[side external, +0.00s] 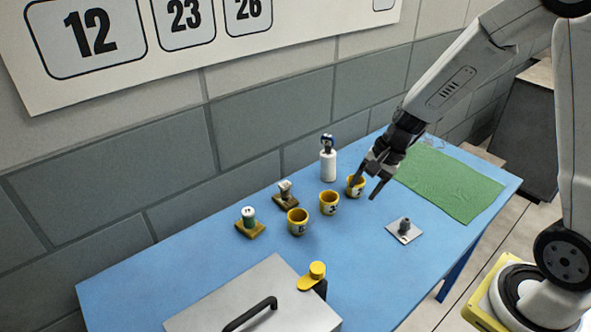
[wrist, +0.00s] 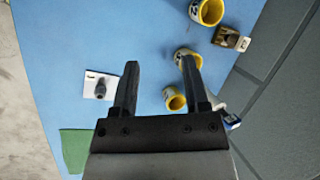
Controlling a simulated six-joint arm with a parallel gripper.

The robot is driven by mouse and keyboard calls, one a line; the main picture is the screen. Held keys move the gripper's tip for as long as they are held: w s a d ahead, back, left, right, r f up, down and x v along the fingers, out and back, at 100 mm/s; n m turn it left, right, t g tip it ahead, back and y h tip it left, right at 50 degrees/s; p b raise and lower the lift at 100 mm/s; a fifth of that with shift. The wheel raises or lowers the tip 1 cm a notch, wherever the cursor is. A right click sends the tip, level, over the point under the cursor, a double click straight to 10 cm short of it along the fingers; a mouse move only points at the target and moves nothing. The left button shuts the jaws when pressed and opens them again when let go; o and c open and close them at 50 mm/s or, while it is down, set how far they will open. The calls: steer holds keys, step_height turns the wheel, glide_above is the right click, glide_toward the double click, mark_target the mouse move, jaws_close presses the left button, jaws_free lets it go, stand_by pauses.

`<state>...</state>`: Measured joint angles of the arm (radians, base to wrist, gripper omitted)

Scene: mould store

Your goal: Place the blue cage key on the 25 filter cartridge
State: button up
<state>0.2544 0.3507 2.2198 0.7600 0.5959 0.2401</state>
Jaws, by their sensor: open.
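A white cylinder (side external: 328,168) stands at the back of the blue table. A dark blue piece (side external: 327,143) sits on its top and may be the blue cage key; a blue part (wrist: 233,121) shows behind a finger in the wrist view. I cannot read a 25 on any cylinder. My gripper (side external: 366,190) is open and empty, right of the white cylinder. One finger overlaps the rightmost yellow cup in the side view. Both fingers (wrist: 160,64) show apart in the wrist view.
Three yellow numbered cups (side external: 297,222), (side external: 329,203), (side external: 355,186) form a row. A grey plate with a dark stub (side external: 404,229) lies right. A green mat (side external: 450,183) covers the right end. A grey case (side external: 255,304) and yellow-topped object (side external: 316,272) stand in front. A wall rises behind.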

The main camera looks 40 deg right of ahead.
steer(key=s+a+r+n+h, duration=0.2)
steer(key=s+n+h, duration=0.2)
steer(key=s+n, duration=0.5)
steer(key=shift+a+n, duration=0.25)
steer(key=shift+n, duration=1.75)
steer(key=shift+w, duration=0.1)
